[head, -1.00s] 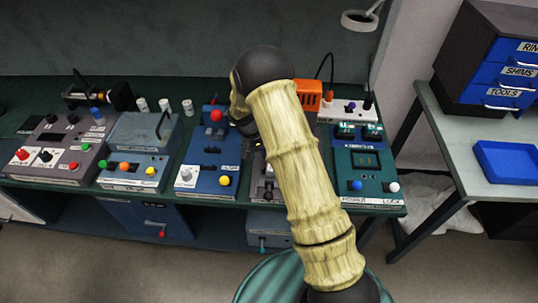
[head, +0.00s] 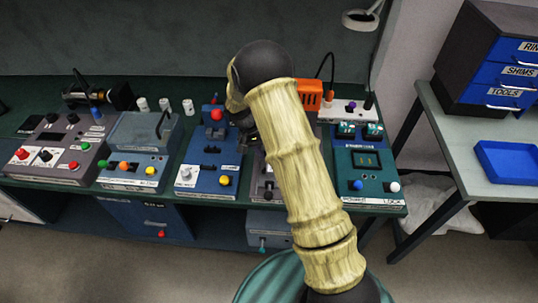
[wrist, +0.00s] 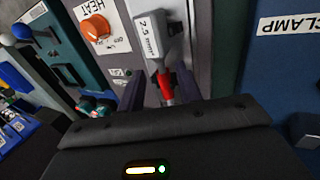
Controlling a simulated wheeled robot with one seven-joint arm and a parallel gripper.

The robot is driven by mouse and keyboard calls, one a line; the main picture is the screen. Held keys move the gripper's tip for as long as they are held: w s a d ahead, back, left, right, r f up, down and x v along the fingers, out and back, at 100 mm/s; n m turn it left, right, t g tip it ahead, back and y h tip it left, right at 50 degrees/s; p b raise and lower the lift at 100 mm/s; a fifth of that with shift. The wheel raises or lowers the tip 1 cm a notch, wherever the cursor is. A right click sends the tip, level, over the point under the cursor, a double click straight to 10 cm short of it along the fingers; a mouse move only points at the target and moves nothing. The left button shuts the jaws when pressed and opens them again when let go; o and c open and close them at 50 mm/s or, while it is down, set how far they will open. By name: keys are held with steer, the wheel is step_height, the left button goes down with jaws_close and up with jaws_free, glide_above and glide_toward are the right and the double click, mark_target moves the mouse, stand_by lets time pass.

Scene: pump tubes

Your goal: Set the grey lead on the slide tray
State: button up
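In the wrist view my gripper (wrist: 160,84) has its two dark fingers apart. A narrow red piece (wrist: 166,88) lies between them, with gaps showing on both sides. It meets a pale grey block (wrist: 152,30) marked 7.5 mm, which stretches ahead of the fingers over a grey machine face. I cannot tell whether this is the grey lead or part of the slide tray. In the head view my arm hides most of the gripper and the machine below it.
In the wrist view an orange HEAT knob (wrist: 97,27) is left of the fingers and the blue CLAMP machine (wrist: 280,60) is right. In the head view, several machines line the green bench, including a teal one (head: 368,188). A blue tray (head: 508,162) sits on the side table.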

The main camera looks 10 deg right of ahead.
steer(key=v, duration=0.5)
steer(key=shift+b, duration=0.3)
steer(key=shift+r, duration=0.1)
steer(key=s+d+r+n+t+y, duration=0.1)
steer(key=s+r, duration=0.4)
steer(key=s, duration=0.6)
steer(key=s+d+r+n+t+y, duration=0.1)
steer(key=s+r, duration=0.4)
steer(key=s, duration=0.5)
steer(key=shift+s+d+r+n+t+y+p, duration=0.2)
steer(key=shift+s+d+n+t+y+p, duration=0.2)
steer(key=shift+n+t+y, duration=0.55)
